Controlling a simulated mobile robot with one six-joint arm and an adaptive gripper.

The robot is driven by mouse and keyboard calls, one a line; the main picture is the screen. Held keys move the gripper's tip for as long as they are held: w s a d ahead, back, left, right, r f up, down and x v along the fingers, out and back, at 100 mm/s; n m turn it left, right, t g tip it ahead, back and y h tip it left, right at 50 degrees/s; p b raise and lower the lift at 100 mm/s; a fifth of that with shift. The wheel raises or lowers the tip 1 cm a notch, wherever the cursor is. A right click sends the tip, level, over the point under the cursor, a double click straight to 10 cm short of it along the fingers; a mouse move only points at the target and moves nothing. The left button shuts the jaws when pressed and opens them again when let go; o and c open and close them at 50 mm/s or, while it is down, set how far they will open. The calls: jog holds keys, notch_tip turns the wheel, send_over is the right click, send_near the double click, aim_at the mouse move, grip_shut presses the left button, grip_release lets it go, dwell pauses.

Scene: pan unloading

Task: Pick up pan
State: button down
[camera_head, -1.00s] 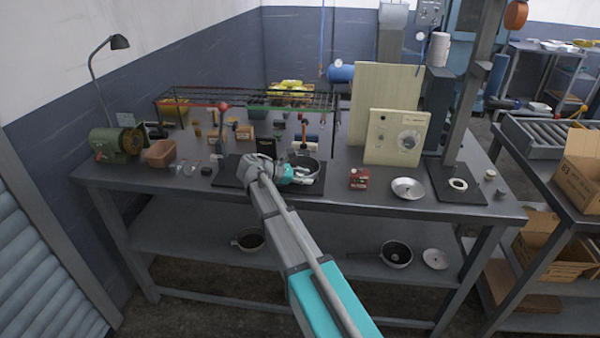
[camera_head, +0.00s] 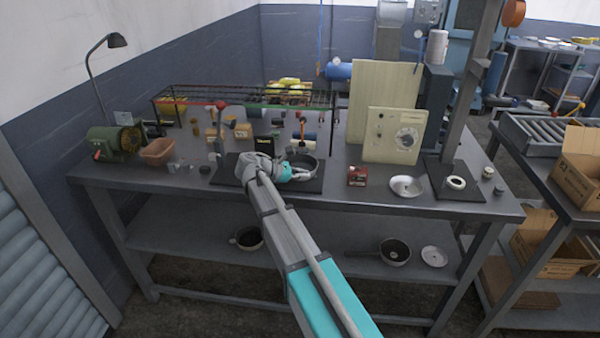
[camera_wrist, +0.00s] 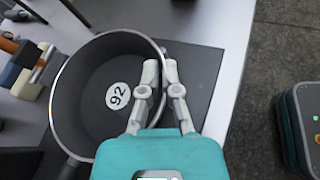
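The pan (camera_head: 308,163) is a dark, round pan over the black mat (camera_head: 226,176) on the workbench. In the wrist view the pan (camera_wrist: 85,100) shows a white label with "92" on its inner bottom, and its handle runs to the lower left. My gripper (camera_wrist: 161,65) is at the pan's right rim, one finger inside the wall and one outside, closed close together on the rim. In the head view my gripper (camera_head: 299,177) is at the pan's near side. I cannot tell whether the pan touches the mat.
A wire rack (camera_head: 250,98) stands behind the pan. A red box (camera_head: 357,176), a metal lid (camera_head: 406,186) and a beige panel (camera_head: 395,136) are to the right. Another pan (camera_head: 395,252) sits on the lower shelf. A brown bin (camera_head: 157,151) is at the left.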

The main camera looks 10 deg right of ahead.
jog(key=shift+r, duration=0.15)
notch_tip(320, 180, up, 3)
jog(key=p, duration=0.3)
jog(key=s+r+p, duration=0.9)
jog(key=s+p, duration=0.1)
jog(key=s, duration=0.4)
jog(key=shift+r, duration=0.35)
